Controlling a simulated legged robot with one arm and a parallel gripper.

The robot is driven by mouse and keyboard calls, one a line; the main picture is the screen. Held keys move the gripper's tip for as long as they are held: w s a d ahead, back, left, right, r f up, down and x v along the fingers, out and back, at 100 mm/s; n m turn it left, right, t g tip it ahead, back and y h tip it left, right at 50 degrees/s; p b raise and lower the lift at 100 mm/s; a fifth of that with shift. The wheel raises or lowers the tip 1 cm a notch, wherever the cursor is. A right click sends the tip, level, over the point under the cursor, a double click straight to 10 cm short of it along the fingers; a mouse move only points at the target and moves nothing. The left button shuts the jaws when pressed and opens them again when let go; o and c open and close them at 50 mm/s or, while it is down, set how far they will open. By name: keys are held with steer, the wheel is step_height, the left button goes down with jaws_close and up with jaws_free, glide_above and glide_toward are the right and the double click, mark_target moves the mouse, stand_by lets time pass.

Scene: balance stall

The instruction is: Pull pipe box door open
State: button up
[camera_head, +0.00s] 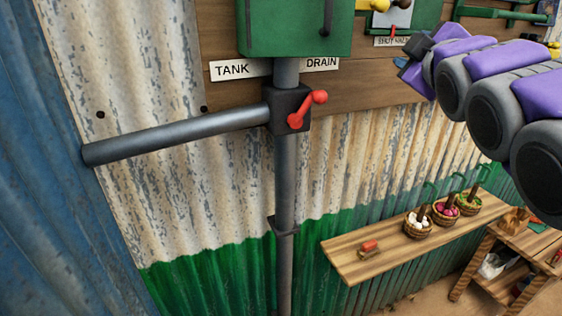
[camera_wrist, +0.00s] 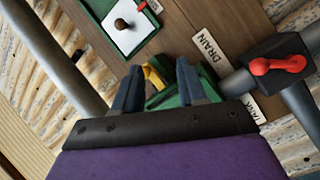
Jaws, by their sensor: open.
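The green pipe box (camera_head: 295,25) is at the top of the head view, mounted on a wooden board above a vertical grey pipe. A dark upright handle (camera_head: 328,18) is on its front, near the right edge; the box's top is cut off. My gripper (camera_wrist: 160,66) is open and empty, with its two blue-grey fingers apart. In the wrist view, part of the green box (camera_wrist: 170,99) shows between and behind the fingers, with a yellow piece beside it. In the head view, my arm comes from the right and its end is right of the box, apart from it.
A black valve with a red lever (camera_head: 307,108) sits below the box, where a side pipe (camera_head: 190,135) joins. TANK (camera_head: 238,69) and DRAIN (camera_head: 322,63) labels flank the pipe. A wooden shelf (camera_head: 345,262) with several small baskets is at lower right.

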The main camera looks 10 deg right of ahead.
steer(key=a+f+m+g+y+b, duration=0.2)
steer(key=a+f+m+g+y, duration=0.15)
steer(key=a+f, duration=0.85)
steer(key=s+a+f+g+y+b, duration=0.1)
steer(key=s+a+f+g+y, duration=0.4)
steer(key=a+f, duration=0.5)
steer(key=shift+s+a+f+g+y+b, duration=0.35)
steer(key=shift+s+a+g, duration=0.1)
steer(key=shift+s+a, duration=0.8)
steer(key=shift+w+r+n, duration=0.1)
steer(key=shift+n, duration=0.15)
